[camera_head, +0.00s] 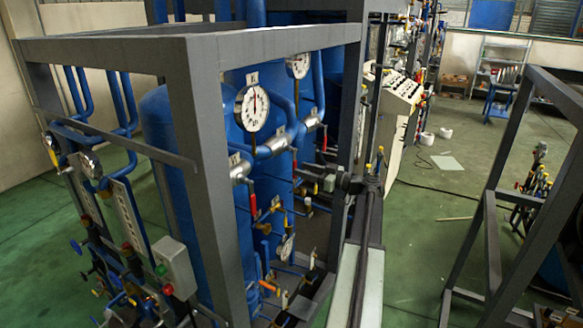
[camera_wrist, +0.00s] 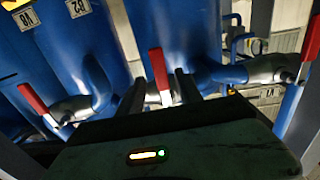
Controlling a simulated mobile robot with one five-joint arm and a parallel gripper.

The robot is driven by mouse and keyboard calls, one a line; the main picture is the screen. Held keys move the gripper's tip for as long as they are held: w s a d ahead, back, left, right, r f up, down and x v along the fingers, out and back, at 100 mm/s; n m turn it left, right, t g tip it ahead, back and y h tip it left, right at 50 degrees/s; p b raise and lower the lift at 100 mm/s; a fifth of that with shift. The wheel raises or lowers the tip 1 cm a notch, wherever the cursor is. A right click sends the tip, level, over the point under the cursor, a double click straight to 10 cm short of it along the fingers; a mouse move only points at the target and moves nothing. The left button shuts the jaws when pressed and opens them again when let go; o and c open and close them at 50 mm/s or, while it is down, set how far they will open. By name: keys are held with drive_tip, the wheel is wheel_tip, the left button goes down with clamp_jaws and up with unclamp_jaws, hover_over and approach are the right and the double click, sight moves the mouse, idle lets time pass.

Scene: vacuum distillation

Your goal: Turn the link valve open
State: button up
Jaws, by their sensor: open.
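Red valve levers show on the blue pipework; I cannot tell by label which is the link valve. In the wrist view a middle red lever (camera_wrist: 158,68) stands between the two dark fingers of my gripper (camera_wrist: 159,80), which is open, with a gap visible on the lever's sides. Its lower end and valve body are partly hidden behind my gripper. In the head view my gripper (camera_head: 322,182) reaches left into the frame toward the pipes. There a red lever (camera_head: 253,206) hangs to its left and another red lever (camera_head: 324,138) is above it.
In the wrist view, a left red lever (camera_wrist: 38,105) and a right red lever (camera_wrist: 311,38) flank the middle one. A grey frame post (camera_head: 205,180) and pressure gauge (camera_head: 252,108) stand left of my gripper. Another grey frame (camera_head: 492,240) is at right. Green floor (camera_head: 425,210) is open between.

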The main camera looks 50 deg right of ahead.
sight(295, 178)
drive_tip(key=x, duration=0.4)
drive_tip(key=shift+w, duration=0.1)
drive_tip(key=shift+a, duration=0.1)
clamp_jaws()
idle(1.2)
